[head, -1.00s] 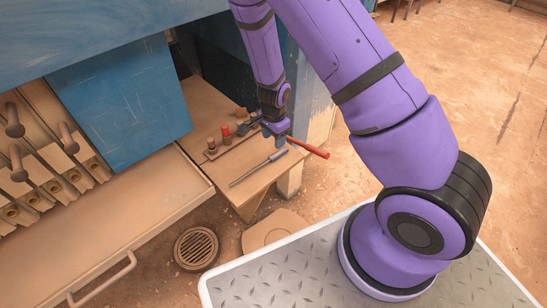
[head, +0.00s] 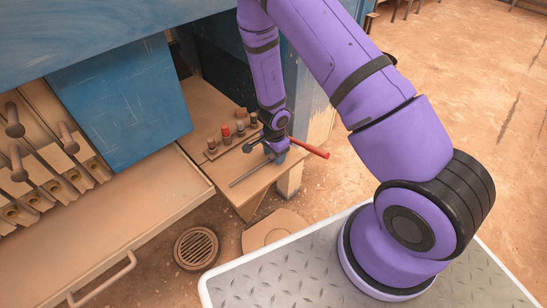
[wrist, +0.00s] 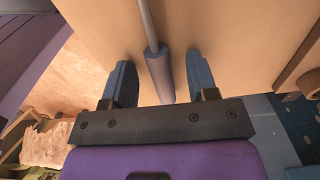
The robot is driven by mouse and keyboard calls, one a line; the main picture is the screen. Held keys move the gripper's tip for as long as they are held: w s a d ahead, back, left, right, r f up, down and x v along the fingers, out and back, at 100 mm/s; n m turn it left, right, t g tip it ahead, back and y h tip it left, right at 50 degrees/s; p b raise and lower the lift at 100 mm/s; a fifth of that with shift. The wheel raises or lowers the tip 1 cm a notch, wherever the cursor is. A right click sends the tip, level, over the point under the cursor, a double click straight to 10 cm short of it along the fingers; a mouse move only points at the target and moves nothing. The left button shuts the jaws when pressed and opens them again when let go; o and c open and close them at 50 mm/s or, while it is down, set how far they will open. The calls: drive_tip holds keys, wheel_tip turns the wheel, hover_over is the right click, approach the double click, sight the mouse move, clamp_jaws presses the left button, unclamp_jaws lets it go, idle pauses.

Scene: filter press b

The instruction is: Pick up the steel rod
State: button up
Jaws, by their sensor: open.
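The steel rod (head: 247,176) lies on the small wooden table (head: 246,200), its thin grey shaft pointing to the lower left in the head view. In the wrist view its thin shaft (wrist: 146,22) leads into a thicker blue-grey grip (wrist: 159,73). My gripper (head: 277,158) is over the grip end and hides it in the head view. In the wrist view my gripper's two blue fingers (wrist: 162,78) are open on either side of the grip, with a gap on both sides. I cannot tell how far down the fingertips reach.
A red-handled tool (head: 311,149) sticks out past the table's right edge. A rack with several small bottles (head: 226,132) stands behind the rod. A blue post (head: 299,90) rises behind my gripper. A floor drain (head: 196,247) lies in front.

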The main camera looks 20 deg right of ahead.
drive_tip(key=c, duration=0.9)
drive_tip(key=shift+r, duration=0.15)
